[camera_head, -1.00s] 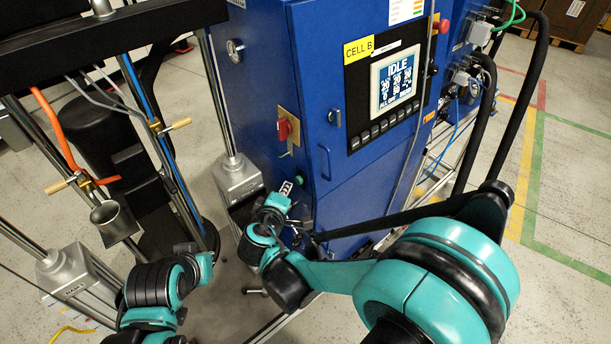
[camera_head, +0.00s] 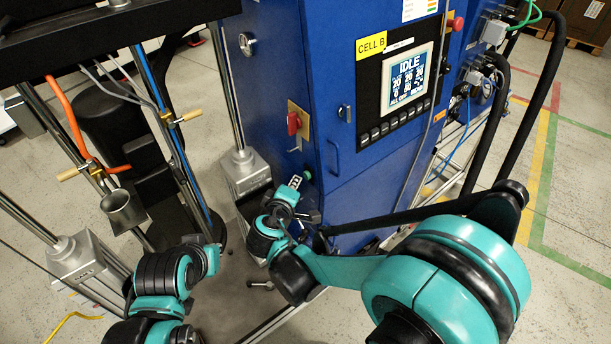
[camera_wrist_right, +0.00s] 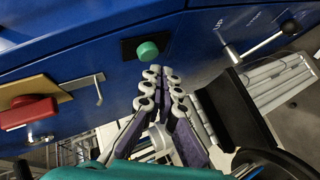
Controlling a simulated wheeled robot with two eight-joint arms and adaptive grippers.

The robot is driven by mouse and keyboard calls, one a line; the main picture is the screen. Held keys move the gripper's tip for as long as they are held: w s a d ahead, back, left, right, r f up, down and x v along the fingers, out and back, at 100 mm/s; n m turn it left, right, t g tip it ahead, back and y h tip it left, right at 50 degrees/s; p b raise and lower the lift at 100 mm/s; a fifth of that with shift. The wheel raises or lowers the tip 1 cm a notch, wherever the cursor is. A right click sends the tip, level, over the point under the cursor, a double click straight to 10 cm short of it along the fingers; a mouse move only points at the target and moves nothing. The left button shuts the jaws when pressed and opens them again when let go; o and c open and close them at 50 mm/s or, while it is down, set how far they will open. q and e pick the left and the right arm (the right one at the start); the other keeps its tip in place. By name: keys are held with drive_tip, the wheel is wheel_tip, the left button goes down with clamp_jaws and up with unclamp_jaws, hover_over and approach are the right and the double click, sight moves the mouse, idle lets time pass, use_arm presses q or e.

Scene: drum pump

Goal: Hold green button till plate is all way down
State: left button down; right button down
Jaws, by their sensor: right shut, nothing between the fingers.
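The green button (camera_head: 307,175) sits low on the side of the blue cabinet, in a black plate. In the right wrist view the green button (camera_wrist_right: 147,50) shows uncovered, just beyond my fingertips. My right gripper (camera_head: 295,182) points up at it; in the right wrist view my right gripper (camera_wrist_right: 162,72) is shut and empty, its tips just below the button with a small gap apparent. Contact is not visible. My left arm is at lower left, but its gripper cannot be made out. I cannot clearly identify the pump's plate. The cabinet screen (camera_head: 407,77) reads IDLE.
A red rotary switch (camera_head: 294,123) is above the button; it also shows in the right wrist view (camera_wrist_right: 28,112). A metal lever (camera_wrist_right: 262,42) beside an "UP" label is right of the button. The press posts (camera_head: 228,90) and black beam (camera_head: 100,35) stand at left.

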drive_tip(key=shift+w+d, duration=0.1)
drive_tip(key=shift+d, duration=0.05)
idle(0.4)
drive_tip(key=shift+w+d, duration=0.15)
drive_tip(key=shift+d, duration=0.1)
